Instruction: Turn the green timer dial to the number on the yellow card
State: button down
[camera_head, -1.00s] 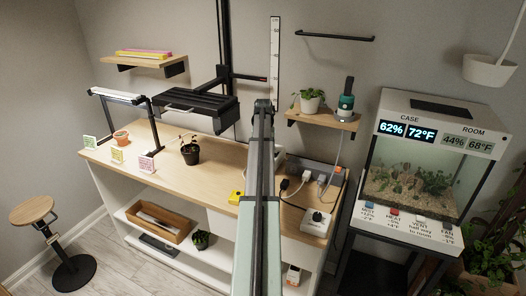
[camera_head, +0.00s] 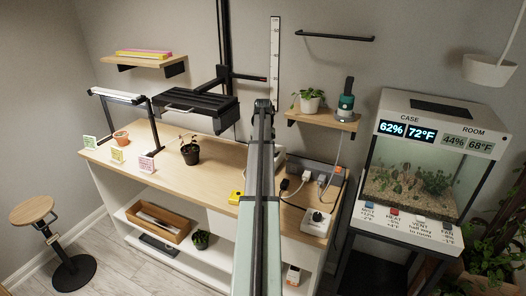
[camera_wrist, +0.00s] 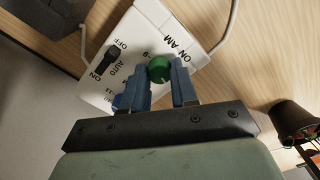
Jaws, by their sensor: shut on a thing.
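The green timer dial (camera_wrist: 160,69) sits on a white timer box (camera_wrist: 150,25) in the wrist view. My gripper (camera_wrist: 161,78) has its two blue fingers on either side of the dial, shut on it. The fingers and mount cover part of the printing around the dial, and I cannot read where the dial points. In the head view my arm hides the gripper and dial. The yellow card (camera_head: 117,155) stands on the bench at the left, between a green-edged and a pink card. Its number is too small to read.
A black switch (camera_wrist: 111,60) marked OFF, AUTO and ON is on the timer box beside the dial. A cable (camera_wrist: 229,27) runs near the box. A dark plant pot (camera_wrist: 292,121) stands to the right in the wrist view. The bench (camera_head: 222,163) is clear between pot and arm.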

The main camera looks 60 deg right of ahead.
jog(key=shift+n, duration=1.2)
jog(key=c, duration=0.9)
grip_release()
jog(key=shift+o, duration=0.2)
notch_tip(320, 180, up, 14)
jog(key=shift+f, duration=0.1)
